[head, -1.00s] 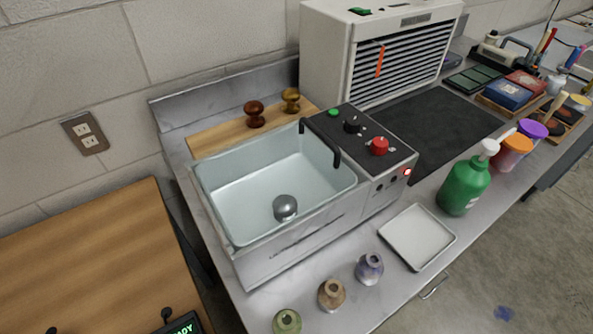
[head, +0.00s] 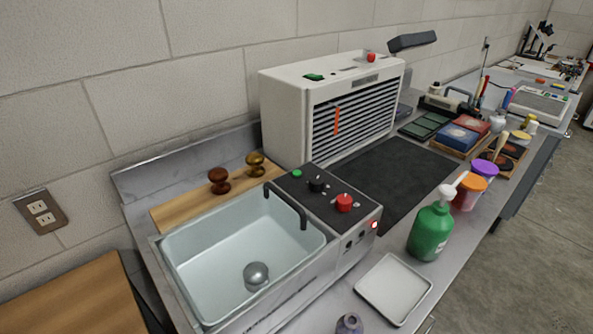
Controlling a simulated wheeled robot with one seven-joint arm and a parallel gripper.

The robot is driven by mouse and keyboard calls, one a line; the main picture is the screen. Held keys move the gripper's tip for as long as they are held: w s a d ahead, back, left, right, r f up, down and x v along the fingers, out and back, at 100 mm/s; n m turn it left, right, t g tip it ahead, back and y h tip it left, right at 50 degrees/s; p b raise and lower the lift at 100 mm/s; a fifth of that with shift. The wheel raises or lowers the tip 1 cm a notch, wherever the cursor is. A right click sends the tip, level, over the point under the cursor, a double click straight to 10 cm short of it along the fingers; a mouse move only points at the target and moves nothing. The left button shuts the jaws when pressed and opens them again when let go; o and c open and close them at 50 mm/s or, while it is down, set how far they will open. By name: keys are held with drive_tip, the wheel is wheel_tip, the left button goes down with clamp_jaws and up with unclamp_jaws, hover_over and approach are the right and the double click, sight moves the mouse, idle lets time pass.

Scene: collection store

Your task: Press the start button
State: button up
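The tabletop ultrasonic cleaner has a pale metal basin (head: 181,285) with a grey metal ball-shaped object (head: 256,274) inside. Its dark control panel (head: 326,205) carries a small green button (head: 297,174), a black knob (head: 317,184) and a red knob (head: 344,203). A red light (head: 374,225) glows on the panel's front corner. Behind stands a white louvred cabinet (head: 284,112) with a green switch (head: 313,77) and a red button (head: 370,57) on top. I cannot tell which button is named start. My gripper is not in view.
A green pump bottle (head: 429,233) and a white tray (head: 393,288) stand on the bench right of the cleaner. Two knobbed stoppers (head: 219,181) sit on a wooden board behind the basin. A dark mat (head: 395,183) lies clear before the cabinet.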

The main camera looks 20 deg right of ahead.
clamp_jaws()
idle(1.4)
